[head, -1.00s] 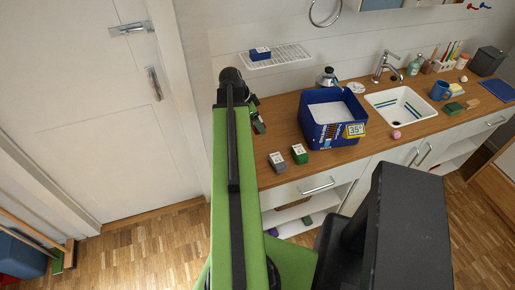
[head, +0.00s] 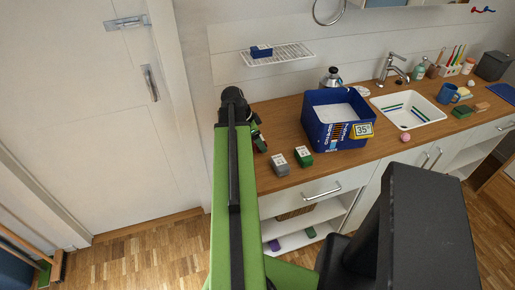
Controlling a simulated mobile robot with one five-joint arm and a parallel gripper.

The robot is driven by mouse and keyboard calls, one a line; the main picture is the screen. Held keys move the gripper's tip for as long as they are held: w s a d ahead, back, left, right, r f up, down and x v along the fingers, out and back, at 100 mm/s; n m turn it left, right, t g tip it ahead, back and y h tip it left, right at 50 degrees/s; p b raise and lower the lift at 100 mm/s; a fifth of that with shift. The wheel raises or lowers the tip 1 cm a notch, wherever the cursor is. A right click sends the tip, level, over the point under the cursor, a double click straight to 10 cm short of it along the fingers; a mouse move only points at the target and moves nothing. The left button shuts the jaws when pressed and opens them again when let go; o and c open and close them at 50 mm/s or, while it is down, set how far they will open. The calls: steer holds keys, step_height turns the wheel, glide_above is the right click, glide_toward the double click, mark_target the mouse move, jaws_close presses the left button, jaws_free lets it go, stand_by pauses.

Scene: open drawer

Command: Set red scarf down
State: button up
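I see no red scarf in the head view. My gripper (head: 259,141) is at the far end of my green arm, by the left end of the wooden counter (head: 284,118).
A white door (head: 90,130) is at left.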

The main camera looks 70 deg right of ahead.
steer(key=shift+r, duration=0.1)
steer(key=o, duration=1.4)
steer(key=p+v, duration=1.6)
steer(key=v, duration=0.1)
steer(key=shift+w, duration=0.2)
